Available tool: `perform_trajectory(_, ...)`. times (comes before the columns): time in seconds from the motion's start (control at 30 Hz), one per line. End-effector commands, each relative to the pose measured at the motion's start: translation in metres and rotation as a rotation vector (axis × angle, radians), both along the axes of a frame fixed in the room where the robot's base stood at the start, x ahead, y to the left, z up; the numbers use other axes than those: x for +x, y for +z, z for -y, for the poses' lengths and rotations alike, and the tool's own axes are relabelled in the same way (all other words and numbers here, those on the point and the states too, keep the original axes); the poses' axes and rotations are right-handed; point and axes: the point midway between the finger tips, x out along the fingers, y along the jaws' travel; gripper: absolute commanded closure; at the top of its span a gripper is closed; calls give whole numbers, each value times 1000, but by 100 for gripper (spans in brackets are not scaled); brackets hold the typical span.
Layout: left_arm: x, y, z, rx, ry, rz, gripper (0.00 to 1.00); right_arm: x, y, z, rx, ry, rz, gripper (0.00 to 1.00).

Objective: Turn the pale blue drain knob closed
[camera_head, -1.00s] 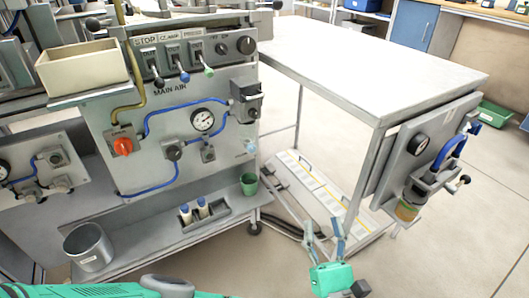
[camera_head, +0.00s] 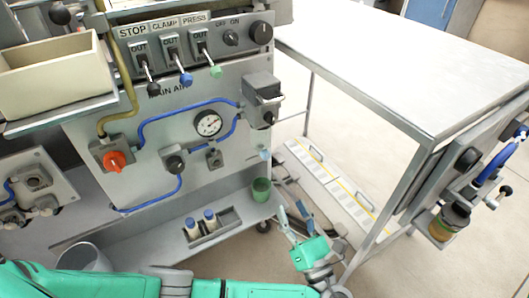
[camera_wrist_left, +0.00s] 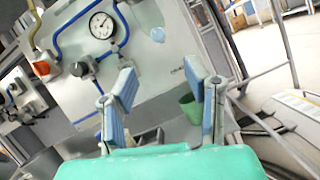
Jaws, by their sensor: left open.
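The pale blue drain knob (camera_head: 264,154) is small and sits at the lower right of the grey panel, below the regulator block (camera_head: 262,88). It also shows in the left wrist view (camera_wrist_left: 158,35), above and beyond my fingers. I cannot tell its turned position. My left gripper (camera_head: 293,211) is open and empty, below and a little right of the knob and apart from it. In the left wrist view its two blue-grey fingers (camera_wrist_left: 161,82) stand wide apart, with the panel behind them. My right gripper is not in view.
A green cup (camera_head: 261,189) stands on the shelf below the knob, close to my left gripper. A gauge (camera_head: 208,123), blue hoses and an orange valve (camera_head: 114,160) are on the panel. A metal table (camera_head: 370,60) stands right.

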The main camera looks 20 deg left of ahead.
Motion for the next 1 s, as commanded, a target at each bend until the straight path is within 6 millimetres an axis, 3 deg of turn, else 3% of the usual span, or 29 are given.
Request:
perform_trajectory(0.53,69,35,-74,-3,1,5,58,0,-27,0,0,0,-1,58)
perform_trajectory(0.73,84,45,-88,-3,0,4,58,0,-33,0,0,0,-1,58)
perform_trajectory(1.0,87,48,-93,-4,1,1,58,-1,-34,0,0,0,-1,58)
